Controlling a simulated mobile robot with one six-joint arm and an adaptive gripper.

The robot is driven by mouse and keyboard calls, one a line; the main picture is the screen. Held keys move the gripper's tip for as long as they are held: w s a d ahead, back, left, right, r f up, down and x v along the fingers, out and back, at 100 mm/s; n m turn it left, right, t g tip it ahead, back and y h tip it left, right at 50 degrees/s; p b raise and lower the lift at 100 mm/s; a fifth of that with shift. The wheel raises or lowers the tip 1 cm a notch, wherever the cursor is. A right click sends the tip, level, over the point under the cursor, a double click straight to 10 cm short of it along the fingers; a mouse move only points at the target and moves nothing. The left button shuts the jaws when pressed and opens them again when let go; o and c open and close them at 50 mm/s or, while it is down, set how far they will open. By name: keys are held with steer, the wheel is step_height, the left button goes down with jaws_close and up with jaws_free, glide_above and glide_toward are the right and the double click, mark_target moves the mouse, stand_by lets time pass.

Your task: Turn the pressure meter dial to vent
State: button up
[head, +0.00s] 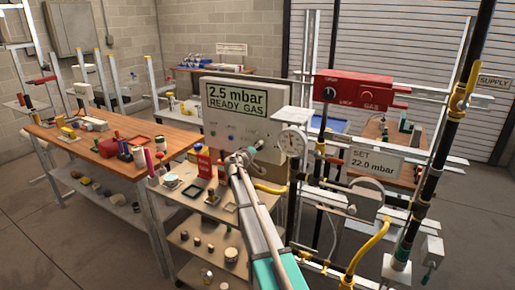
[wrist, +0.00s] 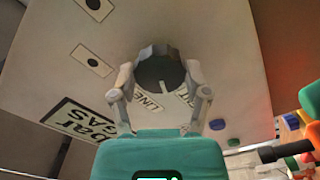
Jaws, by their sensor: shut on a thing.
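The pressure meter (head: 275,128) is a pale box whose screen (head: 237,98) reads "2.5 mbar READY GAS". In the wrist view the meter's panel (wrist: 225,75) fills much of the picture, and part of the screen (wrist: 82,128) shows at lower left. A dark round dial (wrist: 158,70) sits between my two fingers. My gripper (wrist: 160,78) is shut on the dial, one finger on each side. A white mark shows on the dial's lower edge, near the "LINE" lettering. Other lettering beside it is partly hidden, and I cannot read "vent". In the head view my gripper (head: 241,157) reaches the meter's lower front.
A round gauge (head: 293,141) and a red control box (head: 355,92) stand right of the meter, with yellow and black pipes (head: 436,135). A small cart (head: 200,215) holds small items below. A wooden bench (head: 75,135) is at left. Open floor lies at front left.

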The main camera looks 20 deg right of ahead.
steer(key=shift+w, duration=0.1)
steer(key=o, duration=1.1)
steer(key=shift+a, duration=0.1)
steer(key=v, duration=1.2)
